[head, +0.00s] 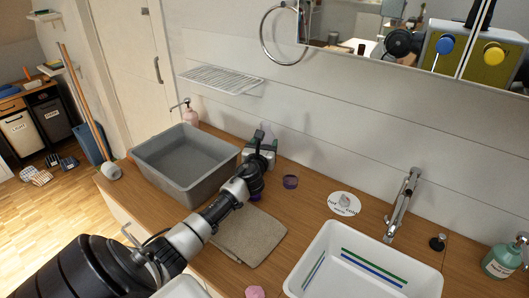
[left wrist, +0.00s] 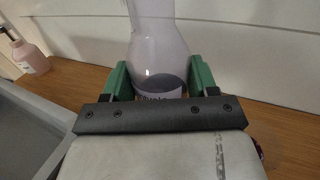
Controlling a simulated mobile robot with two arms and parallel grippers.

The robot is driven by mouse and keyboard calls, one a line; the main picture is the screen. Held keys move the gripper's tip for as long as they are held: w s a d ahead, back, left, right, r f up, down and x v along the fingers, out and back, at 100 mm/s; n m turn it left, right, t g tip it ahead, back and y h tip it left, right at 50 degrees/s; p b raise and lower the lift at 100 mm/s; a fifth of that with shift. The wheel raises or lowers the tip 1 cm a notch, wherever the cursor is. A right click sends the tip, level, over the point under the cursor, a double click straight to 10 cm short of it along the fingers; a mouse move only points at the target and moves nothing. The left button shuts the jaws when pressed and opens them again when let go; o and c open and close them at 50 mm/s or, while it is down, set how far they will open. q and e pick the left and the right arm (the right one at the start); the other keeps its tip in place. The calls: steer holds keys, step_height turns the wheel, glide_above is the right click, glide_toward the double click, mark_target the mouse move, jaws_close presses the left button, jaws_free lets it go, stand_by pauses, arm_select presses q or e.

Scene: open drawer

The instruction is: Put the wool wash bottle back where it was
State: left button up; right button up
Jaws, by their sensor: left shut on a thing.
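My left gripper (head: 262,142) is at the far side of the counter, beside the grey basin. In the left wrist view its green fingers (left wrist: 158,80) are shut on a translucent, pale lilac bottle (left wrist: 158,38). The bottle looks upright, has dark contents low down and a label partly hidden by the gripper. In the head view the gripper mostly hides it, and I cannot tell whether it touches the counter. A round white disc (head: 344,204) with a printed picture lies left of the tap. My right gripper is not in view.
The grey basin (head: 165,165) and a pink soap bottle (head: 190,116) stand left. A small purple cup or cap (head: 290,182), a folded brown towel (head: 243,238), a white sink (head: 318,262), a tap (head: 402,203) and a green soap bottle (head: 503,259) are nearby. A wire shelf (head: 222,79) hangs above.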

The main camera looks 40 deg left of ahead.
arm_select(q)
steer(key=shift+f, duration=1)
steer(key=shift+f+b, duration=0.1)
steer(key=shift+b, duration=0.2)
steer(key=o, duration=1.1)
steer(key=shift+f, duration=0.1)
steer(key=shift+c, duration=0.2)
steer(key=shift+r, duration=0.3)
steer(key=shift+s+d+f, duration=0.15)
steer(key=shift+s+d, duration=0.05)
steer(key=shift+s, duration=0.1)
steer(key=v, duration=1.1)
steer(key=shift+s+p, duration=0.15)
steer(key=shift+p, duration=0.15)
